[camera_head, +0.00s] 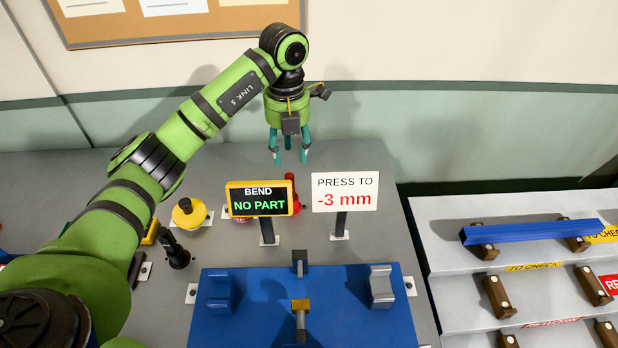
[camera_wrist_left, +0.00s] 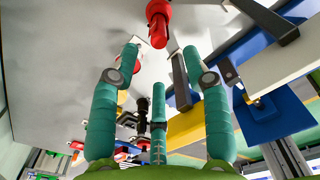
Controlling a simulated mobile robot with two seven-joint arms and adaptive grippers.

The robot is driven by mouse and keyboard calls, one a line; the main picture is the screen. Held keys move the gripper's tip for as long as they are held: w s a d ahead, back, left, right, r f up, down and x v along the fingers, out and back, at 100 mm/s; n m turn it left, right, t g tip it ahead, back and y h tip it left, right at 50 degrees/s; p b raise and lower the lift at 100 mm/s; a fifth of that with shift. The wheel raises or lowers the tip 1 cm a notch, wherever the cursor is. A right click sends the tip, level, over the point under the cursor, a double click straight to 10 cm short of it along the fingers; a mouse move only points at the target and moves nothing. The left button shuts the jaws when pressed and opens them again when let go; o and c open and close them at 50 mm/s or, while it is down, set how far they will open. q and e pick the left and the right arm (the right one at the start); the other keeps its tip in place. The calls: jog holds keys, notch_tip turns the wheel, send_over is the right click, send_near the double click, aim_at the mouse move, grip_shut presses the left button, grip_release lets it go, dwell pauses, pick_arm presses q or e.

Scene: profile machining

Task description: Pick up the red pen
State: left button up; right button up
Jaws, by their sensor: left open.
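A red upright piece (camera_head: 290,182), which I take to be the red pen, stands on the grey bench behind the display signs. Its lower part is partly hidden by the BEND sign. In the left wrist view the red piece (camera_wrist_left: 158,22) shows at the top edge, above and between the two long teal fingers and not between their tips. My left gripper (camera_head: 290,154) hangs fingers down above and behind the red piece. In the left wrist view its fingers (camera_wrist_left: 159,72) are spread and empty. My right gripper is not in view.
The BEND display (camera_head: 262,199) and the PRESS TO sign (camera_head: 345,192) stand on posts in front of the red piece. A yellow-based knob (camera_head: 190,212) is to the left. A blue press fixture (camera_head: 245,325) lies in front. A stepped rack (camera_head: 520,265) is at the right.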

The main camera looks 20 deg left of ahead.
aim_at(289, 175)
pick_arm(q)
jog(key=shift+w+f+b, duration=0.3)
jog(key=shift+f, duration=0.45)
jog(key=shift+s+r, duration=0.1)
jog(key=shift+s, duration=0.2)
jog(key=shift+s+f+p, duration=0.6)
jog(key=shift+s+p, duration=0.05)
jog(key=shift+p, duration=0.05)
jog(key=shift+w+a+f+p, duration=0.1)
jog(key=shift+w+f+p, duration=0.1)
jog(key=shift+f+p, duration=0.35)
jog(key=shift+w+f+p, duration=0.2)
jog(key=shift+f+p, duration=0.25)
jog(key=shift+f, duration=0.2)
notch_tip(289, 175, down, 2)
jog(key=shift+f+p, duration=0.15)
jog(key=shift+p, duration=0.2)
jog(key=shift+f, duration=0.25)
grip_shut()
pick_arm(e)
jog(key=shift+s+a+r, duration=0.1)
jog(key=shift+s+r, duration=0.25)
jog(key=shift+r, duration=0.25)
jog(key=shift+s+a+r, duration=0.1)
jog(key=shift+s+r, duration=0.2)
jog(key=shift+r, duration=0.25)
